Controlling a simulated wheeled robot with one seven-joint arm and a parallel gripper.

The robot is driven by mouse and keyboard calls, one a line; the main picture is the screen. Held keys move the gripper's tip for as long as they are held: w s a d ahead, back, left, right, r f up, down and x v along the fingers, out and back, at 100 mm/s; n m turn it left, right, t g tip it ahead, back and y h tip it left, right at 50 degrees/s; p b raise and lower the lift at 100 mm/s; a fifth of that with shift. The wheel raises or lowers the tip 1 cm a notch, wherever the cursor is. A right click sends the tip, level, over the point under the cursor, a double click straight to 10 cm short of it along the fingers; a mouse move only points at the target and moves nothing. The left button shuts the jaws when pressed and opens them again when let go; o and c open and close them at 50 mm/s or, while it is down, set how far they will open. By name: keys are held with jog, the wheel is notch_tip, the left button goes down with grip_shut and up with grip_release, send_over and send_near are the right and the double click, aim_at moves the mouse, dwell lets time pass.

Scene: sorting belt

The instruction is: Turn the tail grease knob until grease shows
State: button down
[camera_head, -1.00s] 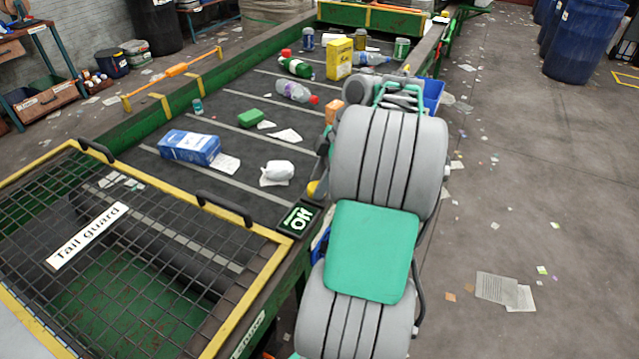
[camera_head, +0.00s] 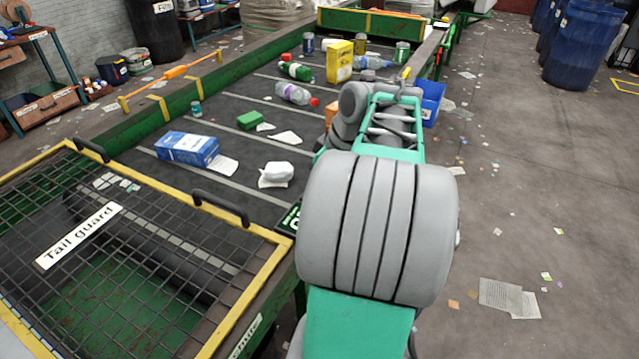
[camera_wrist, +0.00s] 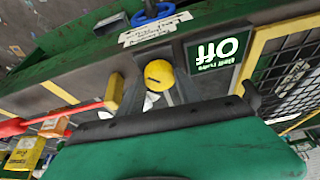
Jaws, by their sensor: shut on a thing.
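In the wrist view a round yellow knob (camera_wrist: 159,75) with a dark mark on its face sits on the belt's side frame. My gripper (camera_wrist: 162,90) is shut on it, with grey fingers around its lower part. A small white patch (camera_wrist: 151,100) shows beside the fingers; I cannot tell what it is. Beyond the knob is a white label (camera_wrist: 155,28), upside down and not fully readable. In the head view my arm hides the gripper and the knob.
A red rod (camera_wrist: 60,117) with a yellow end is at left. A blue fitting (camera_wrist: 150,12) stands above the label. The mesh tail guard (camera_head: 262,300) covers the belt end. Open floor (camera_head: 540,200) lies right.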

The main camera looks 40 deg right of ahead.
dwell(0.4)
jog(key=c, duration=0.8)
grip_release()
jog(key=shift+c, duration=0.2)
jog(key=shift+r, duration=0.1)
jog(key=p+v, duration=0.1)
jog(key=v, duration=0.6)
jog(key=shift+r+p, duration=0.25)
jog(key=shift+p, duration=0.15)
jog(key=shift+s, duration=0.1)
